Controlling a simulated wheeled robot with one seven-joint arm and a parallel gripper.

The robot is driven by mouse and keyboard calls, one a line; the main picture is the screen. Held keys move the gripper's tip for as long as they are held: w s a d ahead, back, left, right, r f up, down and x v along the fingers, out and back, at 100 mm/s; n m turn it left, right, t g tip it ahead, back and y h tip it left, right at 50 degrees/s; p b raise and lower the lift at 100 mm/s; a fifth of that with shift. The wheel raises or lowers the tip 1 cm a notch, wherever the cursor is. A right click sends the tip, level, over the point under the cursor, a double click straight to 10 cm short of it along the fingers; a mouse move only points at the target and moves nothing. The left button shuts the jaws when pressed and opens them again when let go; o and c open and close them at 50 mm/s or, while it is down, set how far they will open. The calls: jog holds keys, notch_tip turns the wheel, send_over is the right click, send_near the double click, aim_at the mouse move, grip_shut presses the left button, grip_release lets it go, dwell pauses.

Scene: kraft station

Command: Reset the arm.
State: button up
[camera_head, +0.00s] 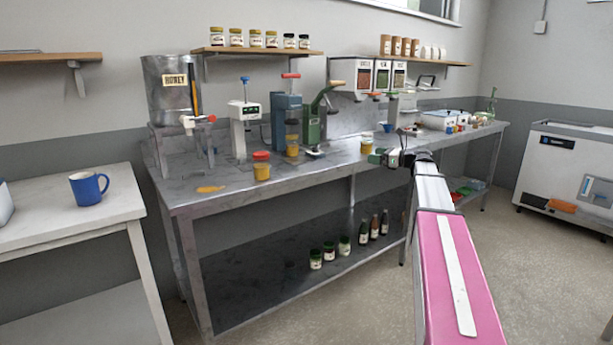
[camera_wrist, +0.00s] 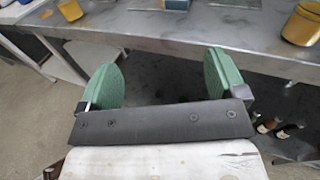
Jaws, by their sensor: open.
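My arm reaches out from the lower right in the head view, with pink and white links. My gripper (camera_head: 380,159) is at its far end, in front of the long metal workbench's front edge (camera_head: 290,188). In the wrist view my gripper (camera_wrist: 163,78) shows two green finger pads standing wide apart. It is open, and nothing is between the pads. The bench top lies beyond the fingers, with a yellow jar at the upper right (camera_wrist: 302,24) and another at the upper left (camera_wrist: 70,10).
A honey tank (camera_head: 172,90), several presses and a red-lidded jar (camera_head: 261,167) stand on the bench. Jars and bottles (camera_head: 373,226) stand on its lower shelf. A side table with a blue mug (camera_head: 87,188) is left. Floor in front is clear.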

jog(key=s+a+f+n+g+h, duration=0.25)
jog(key=s+f, duration=0.25)
jog(key=f, duration=0.3)
jog(key=s+a+f+n+g+h, duration=0.1)
jog(key=s+a+f+n+h, duration=0.1)
jog(key=s+a+f+n, duration=0.35)
jog(key=s+a+f+n+g+h, duration=0.1)
jog(key=s+a+f+h, duration=0.15)
jog(key=f, duration=0.75)
jog(key=s+f+n+g+h, duration=0.2)
jog(key=s+f+n+h, duration=0.2)
jog(key=s+f+n, duration=0.3)
jog(key=s+d+f+n+g+h, duration=0.1)
jog(key=s+f+n+h, duration=0.3)
jog(key=s, duration=1.1)
notch_tip(320, 180, down, 6)
jog(key=n+g, duration=0.1)
jog(key=n, duration=0.2)
jog(key=shift+s+d+r+n, duration=0.15)
jog(key=shift+s+r+n, duration=0.05)
jog(key=shift+s+n, duration=0.15)
jog(key=shift+g, duration=0.25)
